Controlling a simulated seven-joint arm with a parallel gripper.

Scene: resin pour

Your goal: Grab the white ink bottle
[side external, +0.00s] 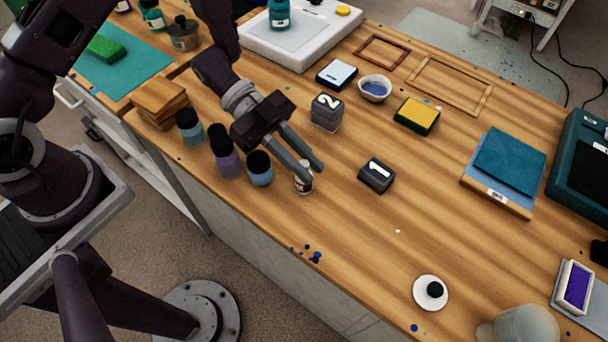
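The far fingertip is just to the right of the bottle. I cannot tell whether either finger touches it.
Several dark-capped bottles, including a pale blue one (260,174) and a purple one (227,163), stand close to the left. A block marked 2 (327,113) is behind, and a dark block marked 1 (377,175) lies to the right.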

